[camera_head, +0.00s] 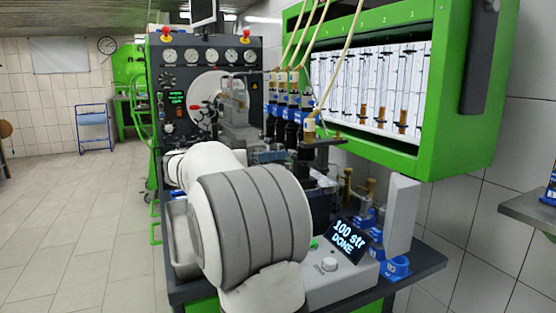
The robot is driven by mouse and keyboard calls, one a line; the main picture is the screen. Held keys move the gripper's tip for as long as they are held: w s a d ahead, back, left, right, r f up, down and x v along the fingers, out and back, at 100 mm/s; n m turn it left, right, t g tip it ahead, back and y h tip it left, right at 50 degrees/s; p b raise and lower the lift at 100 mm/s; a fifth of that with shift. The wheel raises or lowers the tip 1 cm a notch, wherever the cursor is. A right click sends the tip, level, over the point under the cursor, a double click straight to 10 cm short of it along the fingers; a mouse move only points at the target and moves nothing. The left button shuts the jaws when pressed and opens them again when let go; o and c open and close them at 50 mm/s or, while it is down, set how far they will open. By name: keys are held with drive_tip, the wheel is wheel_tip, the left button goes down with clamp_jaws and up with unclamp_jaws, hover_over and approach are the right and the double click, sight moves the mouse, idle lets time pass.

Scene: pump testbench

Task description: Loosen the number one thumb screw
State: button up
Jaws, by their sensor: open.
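The thumb screws are too small to make out, and I cannot tell which is number one. A row of injectors (289,100) with brass tops, blue bands and dark bodies stands at the middle of the bench, with pale hoses rising from it. The nearest brass-topped injector (309,130) sits in a dark holder, lower than the others. My white and grey arm fills the lower middle and hides part of the bench. My gripper cannot be picked out; the arm's far end is behind its own links.
A green cabinet (462,120) with numbered measuring tubes (384,110) hangs at the right. A control box (338,284) has a display (352,238) reading "100 str DONE". A gauge panel (207,57) stands behind. The tiled floor (75,230) at left is clear.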

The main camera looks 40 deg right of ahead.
sight(289, 153)
drive_tip(key=shift+x, duration=1.7)
drive_tip(key=shift+c, duration=0.2)
clamp_jaws()
drive_tip(key=shift+a+f, duration=0.1)
drive_tip(key=shift+a, duration=0.15)
